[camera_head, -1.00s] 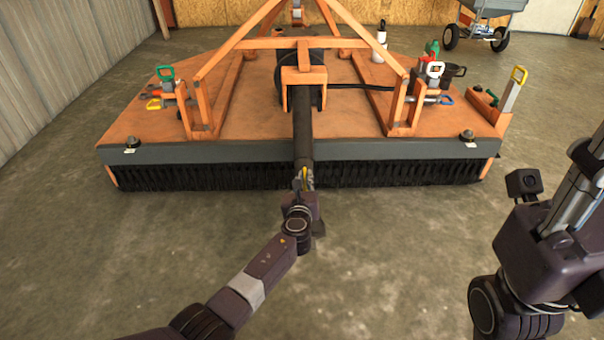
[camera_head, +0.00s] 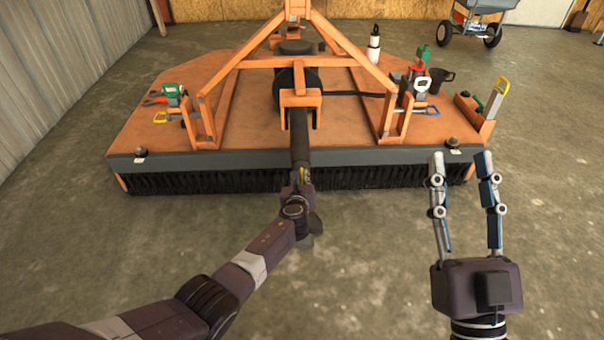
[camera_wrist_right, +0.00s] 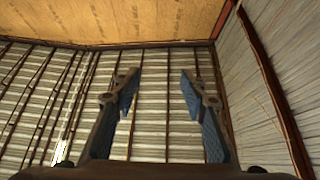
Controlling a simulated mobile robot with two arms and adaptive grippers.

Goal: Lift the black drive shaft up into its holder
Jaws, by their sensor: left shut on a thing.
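The black drive shaft (camera_head: 300,140) runs from the middle of the orange mower towards me, over its front edge. My left gripper (camera_head: 300,180) is shut on the shaft's near end, in front of the black brush skirt. The grip is small and partly hidden by the wrist. An orange forked bracket (camera_head: 302,98), seemingly the holder, stands around the upper part of the shaft. I cannot tell whether the shaft rests in it. My right gripper (camera_head: 461,165) is open and empty, pointing up at the right. Its spread fingers also show in the right wrist view (camera_wrist_right: 160,85).
The orange mower deck (camera_head: 240,130) carries an A-frame (camera_head: 345,40). Hand tools, a white bottle (camera_head: 374,45) and a black mug (camera_head: 440,78) are on it. A wheeled cart (camera_head: 480,20) stands at the back right. The concrete floor (camera_head: 370,260) between my arms is clear.

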